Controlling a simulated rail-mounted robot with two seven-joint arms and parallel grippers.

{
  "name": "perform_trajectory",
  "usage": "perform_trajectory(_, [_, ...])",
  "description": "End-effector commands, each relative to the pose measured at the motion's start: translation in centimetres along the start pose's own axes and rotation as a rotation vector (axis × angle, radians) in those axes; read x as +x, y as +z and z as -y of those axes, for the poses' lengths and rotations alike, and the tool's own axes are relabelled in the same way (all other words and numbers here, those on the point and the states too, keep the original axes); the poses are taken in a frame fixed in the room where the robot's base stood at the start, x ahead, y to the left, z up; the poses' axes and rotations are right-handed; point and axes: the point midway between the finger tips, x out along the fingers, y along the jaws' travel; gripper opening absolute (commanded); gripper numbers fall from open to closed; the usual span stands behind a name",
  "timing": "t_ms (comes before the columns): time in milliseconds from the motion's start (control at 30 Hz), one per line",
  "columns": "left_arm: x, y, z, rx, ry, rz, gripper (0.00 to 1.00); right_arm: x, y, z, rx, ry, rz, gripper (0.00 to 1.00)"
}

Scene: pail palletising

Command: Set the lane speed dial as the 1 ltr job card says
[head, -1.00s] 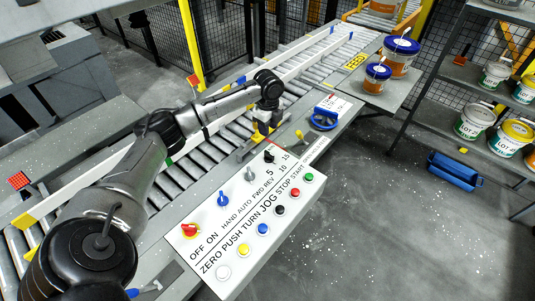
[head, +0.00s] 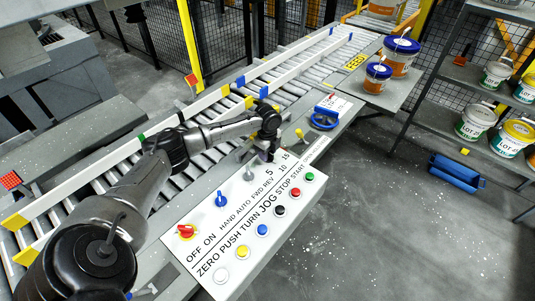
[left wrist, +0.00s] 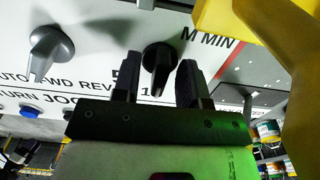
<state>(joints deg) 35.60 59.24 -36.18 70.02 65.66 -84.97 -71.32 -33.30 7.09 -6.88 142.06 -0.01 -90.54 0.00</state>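The control panel (head: 262,222) has a row of knobs and a row of push buttons. The lane speed dial is a black knob (left wrist: 160,57) by the figures 5, 10, 15 and the M MIN lettering. In the head view my left gripper (head: 266,152) is over the dial and mostly hides it. In the left wrist view the two fingers of my left gripper (left wrist: 158,72) are apart, with the dial showing between their tips; I cannot tell whether they touch it. My right gripper is not in view.
A grey selector knob (left wrist: 47,50) is close to the dial. Pails (head: 400,55) stand on a side table, and shelves with more pails are at the right.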

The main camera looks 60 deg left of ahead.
Motion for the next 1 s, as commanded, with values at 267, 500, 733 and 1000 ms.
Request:
perform_trajectory(267, [0.37,-0.01,0.0,0.0,0.0,0.0,0.39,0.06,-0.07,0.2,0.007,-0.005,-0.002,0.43])
perform_trajectory(500, [0.35,-0.01,0.0,0.0,0.0,0.0,0.27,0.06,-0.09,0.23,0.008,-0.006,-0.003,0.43])
perform_trajectory(733, [0.33,0.0,0.0,0.0,0.0,0.0,0.05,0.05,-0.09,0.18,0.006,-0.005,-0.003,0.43])
perform_trajectory(1000, [0.24,0.0,0.0,-0.003,0.0,0.0,0.0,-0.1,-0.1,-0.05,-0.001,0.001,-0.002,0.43])
